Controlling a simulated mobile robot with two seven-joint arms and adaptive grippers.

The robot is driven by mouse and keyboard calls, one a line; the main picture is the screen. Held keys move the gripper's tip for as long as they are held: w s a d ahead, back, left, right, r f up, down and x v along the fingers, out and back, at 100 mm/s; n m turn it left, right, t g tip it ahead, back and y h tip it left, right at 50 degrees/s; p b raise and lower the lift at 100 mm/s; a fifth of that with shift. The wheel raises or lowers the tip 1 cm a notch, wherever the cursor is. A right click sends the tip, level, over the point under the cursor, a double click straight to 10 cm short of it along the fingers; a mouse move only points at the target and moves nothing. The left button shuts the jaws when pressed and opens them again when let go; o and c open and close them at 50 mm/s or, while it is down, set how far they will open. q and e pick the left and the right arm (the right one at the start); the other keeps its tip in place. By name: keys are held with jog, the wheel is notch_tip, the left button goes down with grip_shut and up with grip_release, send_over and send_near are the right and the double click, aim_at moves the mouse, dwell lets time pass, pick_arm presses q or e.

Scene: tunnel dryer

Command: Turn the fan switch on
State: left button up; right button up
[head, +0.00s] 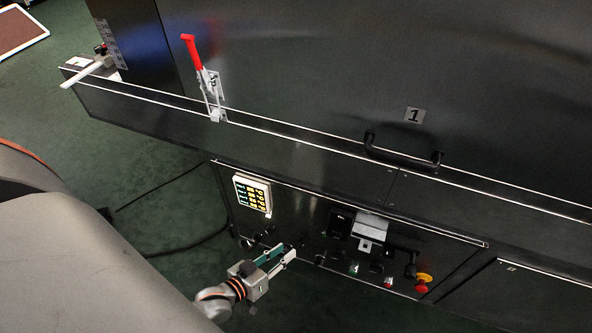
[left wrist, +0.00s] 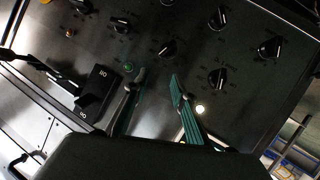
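The control panel (head: 310,225) is on the lower front of the dryer and carries several black rotary switches. I cannot read which one is the fan switch. My left gripper (head: 288,252) is in front of the panel's lower left part, near its dark knobs. In the left wrist view its two green-lined fingers (left wrist: 156,77) are apart with nothing between them. Beyond the tips is a black rotary switch (left wrist: 167,48), with another switch (left wrist: 217,79) to the right. I cannot tell whether the fingers touch the panel. My right gripper is not in view.
A lit display (head: 252,194) is at the panel's upper left. A red button with a yellow part (head: 423,284) sits at the right. A black handle (head: 402,151) and a red-handled clamp (head: 204,85) are above. A black block (left wrist: 96,92) sticks out beside the left finger.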

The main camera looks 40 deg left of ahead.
aim_at(285, 253)
pick_arm(q)
jog(key=s+a+f+n+y+b, duration=0.1)
jog(key=a+f+n+b, duration=0.15)
jog(key=f, duration=0.45)
jog(key=s+a+f+n+b, duration=0.15)
jog(key=f+b, duration=0.25)
jog(key=f, duration=0.4)
jog(key=shift+n+t+y, duration=0.3)
jog(key=shift+n+t, duration=0.1)
jog(key=shift+n, duration=0.4)
jog(key=b+x, duration=0.1)
jog(key=x, duration=0.4)
jog(key=a+b+x, duration=0.1)
jog(key=x, duration=0.1)
jog(key=shift+w+f+b, duration=0.2)
jog(key=shift+w+b, duration=0.1)
jog(key=shift+b, duration=0.05)
jog(key=shift+w, duration=0.7)
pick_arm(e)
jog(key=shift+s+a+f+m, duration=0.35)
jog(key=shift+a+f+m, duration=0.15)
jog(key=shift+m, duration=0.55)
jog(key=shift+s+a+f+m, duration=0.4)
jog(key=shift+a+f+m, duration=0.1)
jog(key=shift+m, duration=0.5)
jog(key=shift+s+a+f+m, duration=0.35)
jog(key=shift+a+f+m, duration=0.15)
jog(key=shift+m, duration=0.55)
